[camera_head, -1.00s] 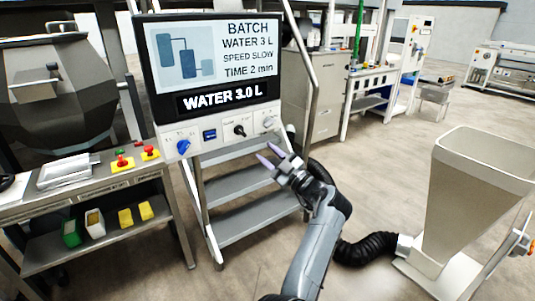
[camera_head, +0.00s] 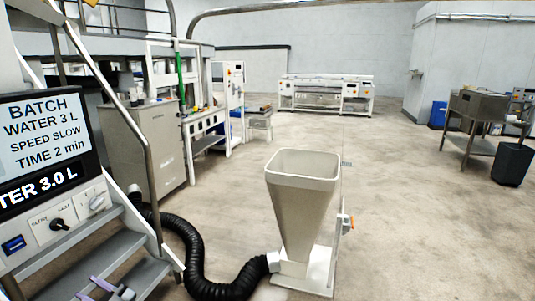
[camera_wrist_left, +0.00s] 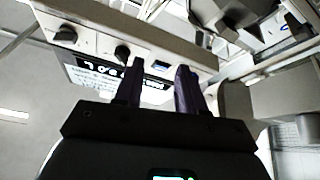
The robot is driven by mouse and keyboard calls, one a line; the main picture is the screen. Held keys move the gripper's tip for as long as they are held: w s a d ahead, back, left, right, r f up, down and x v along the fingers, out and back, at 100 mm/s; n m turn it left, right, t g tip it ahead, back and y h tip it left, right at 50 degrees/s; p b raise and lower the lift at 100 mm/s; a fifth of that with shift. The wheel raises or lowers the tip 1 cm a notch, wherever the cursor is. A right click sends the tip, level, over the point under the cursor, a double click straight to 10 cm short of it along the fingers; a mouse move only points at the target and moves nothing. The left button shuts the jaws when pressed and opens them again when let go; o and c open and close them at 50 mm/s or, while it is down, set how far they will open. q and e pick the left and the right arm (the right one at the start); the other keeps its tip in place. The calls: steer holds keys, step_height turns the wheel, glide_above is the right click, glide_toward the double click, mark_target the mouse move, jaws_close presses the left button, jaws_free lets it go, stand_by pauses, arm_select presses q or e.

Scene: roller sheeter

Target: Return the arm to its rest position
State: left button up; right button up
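My left gripper (camera_head: 92,288) shows at the bottom left edge of the head view, low in front of the grey steps. Its purple fingers are apart with nothing between them. The left wrist view also shows the gripper (camera_wrist_left: 159,68) open and empty, with the control panel (camera_wrist_left: 95,32) beyond the fingers, apart from them as far as I can tell. Most of my left arm is outside the head view. My right gripper is in neither view.
The batch screen (camera_head: 45,140) stands at the left over a knob panel (camera_head: 60,225) and steps (camera_head: 75,255). A beige hopper (camera_head: 303,210) with a black hose (camera_head: 200,262) stands in the middle. Open floor lies to the right.

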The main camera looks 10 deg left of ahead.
arm_select(q)
steer(key=s+a+m+t+p, duration=0.1)
steer(key=s+m+t+p, duration=0.45)
steer(key=s+t, duration=0.2)
steer(key=s+d+f+m+t+h+p, duration=0.2)
steer(key=d+m+h, duration=0.3)
steer(key=d+h, duration=0.25)
steer(key=s+d+f+m+t+h+p, duration=0.1)
steer(key=d+m+t+h+p, duration=0.15)
steer(key=d+m+h, duration=0.5)
steer(key=s+d+f+m+t+h+p, duration=0.1)
steer(key=s+d+f+m+h+p, duration=0.3)
steer(key=d, duration=0.6)
steer(key=s+d+r+m+g+h+b, duration=0.15)
steer(key=s+d+r+g+h, duration=0.3)
steer(key=s+d+g, duration=0.5)
step_height(320, 180, up, 37)
steer(key=d+t+p, duration=0.1)
steer(key=d+p, duration=0.1)
steer(key=p, duration=3.6)
steer(key=shift+s, duration=0.4)
steer(key=shift+f+m, duration=0.1)
steer(key=shift+m, duration=0.15)
